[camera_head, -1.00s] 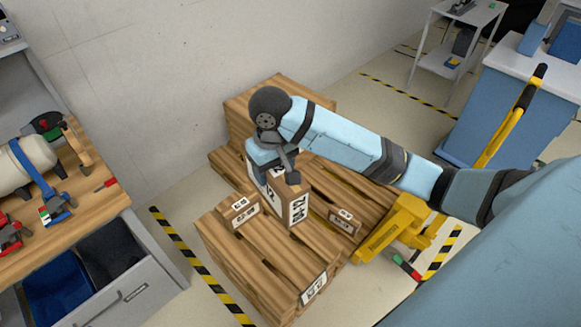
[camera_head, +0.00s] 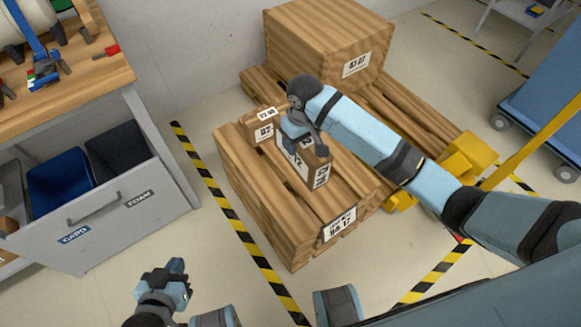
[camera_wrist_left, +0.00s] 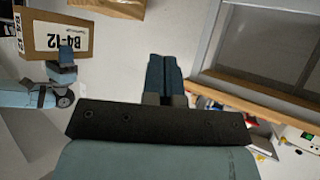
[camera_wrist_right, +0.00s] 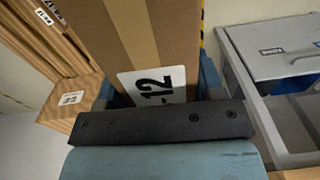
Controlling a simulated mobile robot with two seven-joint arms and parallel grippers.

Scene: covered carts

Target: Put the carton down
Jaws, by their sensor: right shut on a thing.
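The brown carton (camera_head: 300,171) with white labels is held over the near wooden stack (camera_head: 262,215) in the head view. I cannot tell whether its underside touches the planks. My right gripper (camera_head: 296,134) is shut on its upper part. In the right wrist view the carton (camera_wrist_right: 165,35) sits between both fingers (camera_wrist_right: 155,95), its label partly hidden. The left wrist view also shows the carton (camera_wrist_left: 75,40), marked B4-12. My left gripper (camera_head: 176,280) is empty, low at the front, with its fingers (camera_wrist_left: 165,72) together in its own wrist view.
A small carton (camera_head: 262,128) stands on the stack's back corner, close to the held carton. A large box (camera_head: 330,45) sits on the pallet behind. A bench with an open drawer (camera_head: 110,220) is at left. Yellow-black tape (camera_head: 228,214) marks the floor.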

